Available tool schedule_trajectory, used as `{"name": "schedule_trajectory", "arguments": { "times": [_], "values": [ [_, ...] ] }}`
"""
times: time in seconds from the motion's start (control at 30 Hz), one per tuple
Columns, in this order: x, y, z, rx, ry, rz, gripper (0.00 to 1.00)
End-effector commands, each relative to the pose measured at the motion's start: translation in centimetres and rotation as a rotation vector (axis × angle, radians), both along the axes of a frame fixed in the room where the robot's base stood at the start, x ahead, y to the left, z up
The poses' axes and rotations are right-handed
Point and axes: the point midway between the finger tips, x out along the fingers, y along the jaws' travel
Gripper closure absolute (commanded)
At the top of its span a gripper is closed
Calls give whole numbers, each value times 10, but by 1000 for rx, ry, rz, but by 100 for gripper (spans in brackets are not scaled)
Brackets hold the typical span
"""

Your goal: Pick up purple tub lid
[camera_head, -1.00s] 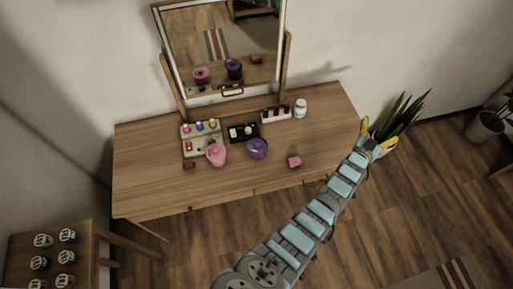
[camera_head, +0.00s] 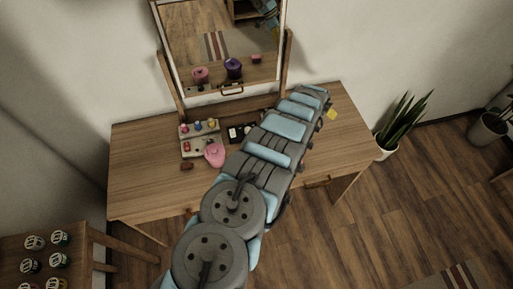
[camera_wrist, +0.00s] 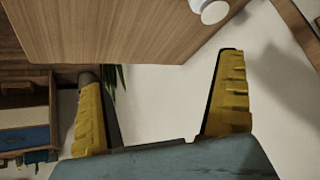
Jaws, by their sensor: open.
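The purple tub and its lid are hidden behind my arm in the head view; only their reflection (camera_head: 233,68) shows in the mirror. They are not in the wrist view. My gripper (camera_wrist: 159,64) is open and empty, with its two yellow fingers spread wide. In the head view a yellow part of my gripper (camera_head: 332,113) shows at the right end of the wooden table (camera_head: 150,165), beyond my arm.
A pink tub (camera_head: 215,154), a tray of small bottles (camera_head: 199,138) and a black palette (camera_head: 240,132) sit on the table. The mirror (camera_head: 220,40) stands at the back. A white bottle (camera_wrist: 210,9) shows in the wrist view. A plant (camera_head: 405,122) stands right of the table.

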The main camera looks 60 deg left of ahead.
Motion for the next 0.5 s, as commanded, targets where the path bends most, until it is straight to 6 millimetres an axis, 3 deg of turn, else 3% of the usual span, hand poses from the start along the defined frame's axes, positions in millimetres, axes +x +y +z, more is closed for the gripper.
{"name": "schedule_trajectory", "arguments": {
  "times": [0.2, 0.5],
  "values": [
    [-74, 26, 13, -109, 176, 36, 0],
    [-190, 29, 40, -288, 404, 88, 0]
  ]
}}
